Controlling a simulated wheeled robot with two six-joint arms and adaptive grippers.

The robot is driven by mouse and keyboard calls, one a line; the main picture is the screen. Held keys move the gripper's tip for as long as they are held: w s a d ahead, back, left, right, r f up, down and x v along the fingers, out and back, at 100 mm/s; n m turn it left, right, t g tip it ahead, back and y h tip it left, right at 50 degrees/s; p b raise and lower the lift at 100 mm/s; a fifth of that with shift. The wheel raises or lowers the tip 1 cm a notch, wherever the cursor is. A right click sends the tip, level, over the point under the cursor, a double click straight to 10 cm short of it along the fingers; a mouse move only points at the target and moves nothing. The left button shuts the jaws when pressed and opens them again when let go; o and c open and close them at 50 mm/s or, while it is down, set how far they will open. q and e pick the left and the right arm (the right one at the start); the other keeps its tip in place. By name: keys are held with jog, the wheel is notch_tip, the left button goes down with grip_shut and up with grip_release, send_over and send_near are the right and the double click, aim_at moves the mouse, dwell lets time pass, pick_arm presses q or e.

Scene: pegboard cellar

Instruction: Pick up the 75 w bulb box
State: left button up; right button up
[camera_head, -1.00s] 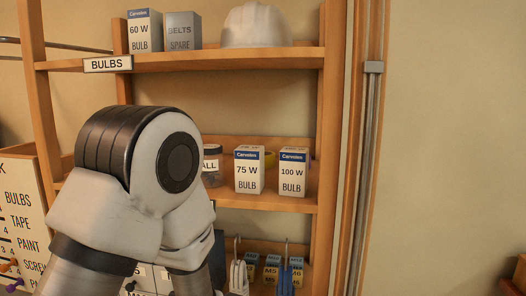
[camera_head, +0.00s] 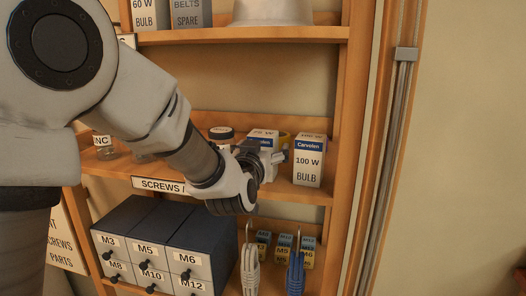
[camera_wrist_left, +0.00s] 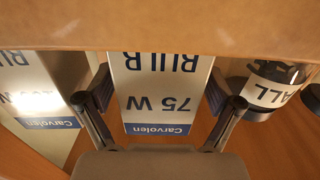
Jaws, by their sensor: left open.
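The 75 W bulb box (camera_head: 263,134) is white with a blue band and stands on the middle shelf. In the head view my left gripper and wrist hide most of its front. In the left wrist view, which is upside down, the box (camera_wrist_left: 160,95) faces me with its lettering readable. My left gripper (camera_head: 268,163) is in front of the box. Its fingers (camera_wrist_left: 160,82) are open, one at each side of the box. I cannot tell whether they touch it. My right gripper is not in view.
The 100 W bulb box (camera_head: 309,160) stands close on the right; it also shows in the left wrist view (camera_wrist_left: 35,95). A lidded jar (camera_head: 221,133) stands on the left. The upper shelf (camera_head: 240,36) runs above, and a wooden post (camera_head: 347,130) bounds the right side.

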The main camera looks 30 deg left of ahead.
pick_arm(q)
jog(key=shift+f, duration=0.1)
jog(key=shift+s+d+r, duration=0.15)
jog(key=shift+s+r, duration=0.1)
jog(key=shift+s, duration=0.05)
jog(key=c, duration=1.3)
jog(key=shift+o, duration=0.2)
jog(key=shift+w+f, duration=0.1)
jog(key=shift+w, duration=0.1)
